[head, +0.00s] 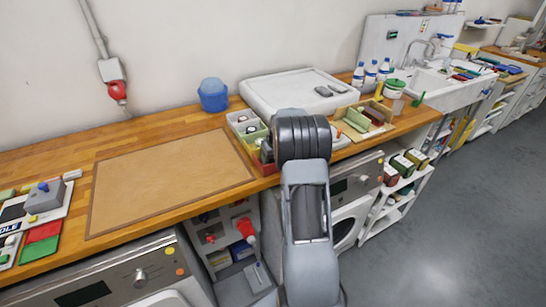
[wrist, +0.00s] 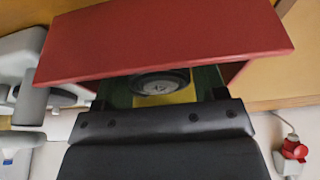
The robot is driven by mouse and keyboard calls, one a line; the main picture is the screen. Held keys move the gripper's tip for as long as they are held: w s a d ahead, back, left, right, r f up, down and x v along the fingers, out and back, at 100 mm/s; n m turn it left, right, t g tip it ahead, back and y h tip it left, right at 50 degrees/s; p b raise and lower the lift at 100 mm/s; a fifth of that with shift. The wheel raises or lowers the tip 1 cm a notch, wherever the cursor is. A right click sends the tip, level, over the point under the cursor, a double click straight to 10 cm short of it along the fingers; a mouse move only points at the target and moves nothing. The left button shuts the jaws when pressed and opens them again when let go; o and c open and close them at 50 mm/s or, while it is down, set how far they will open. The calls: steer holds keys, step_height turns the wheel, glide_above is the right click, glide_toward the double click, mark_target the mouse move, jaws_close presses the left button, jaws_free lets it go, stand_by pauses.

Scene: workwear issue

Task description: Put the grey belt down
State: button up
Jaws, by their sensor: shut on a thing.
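My gripper (wrist: 160,92) shows in the wrist view as a dark body across the lower half. It is shut on a round, coiled dark-grey thing with a paler centre, which looks like the grey belt (wrist: 160,82). The belt is partly hidden by the gripper and by a red wall (wrist: 165,38) that crosses the top of the view. I cannot tell whether the belt touches anything besides the gripper. In the head view my arm hides the gripper and the belt, at the counter's front edge beside a red bin (head: 267,169).
A brown mat (head: 165,180) lies bare on the wooden counter (head: 60,168). A board with coloured pieces (head: 45,235) is at the left.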

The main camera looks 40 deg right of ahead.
steer(key=o, duration=1.1)
steer(key=shift+f, duration=0.1)
steer(key=shift+c, duration=0.2)
steer(key=v, duration=1.1)
steer(key=s+a+r, duration=0.3)
steer(key=a, duration=0.4)
steer(key=s+a+r, duration=0.2)
steer(key=s+a, duration=0.2)
steer(key=a, duration=0.4)
steer(key=s+a+f+n, duration=0.1)
steer(key=s+a+f, duration=0.2)
steer(key=s+a, duration=0.8)
steer(key=s, duration=0.4)
steer(key=shift+a+n+t+b, duration=0.25)
steer(key=shift+n+t+b, duration=0.05)
steer(key=shift+b, duration=0.1)
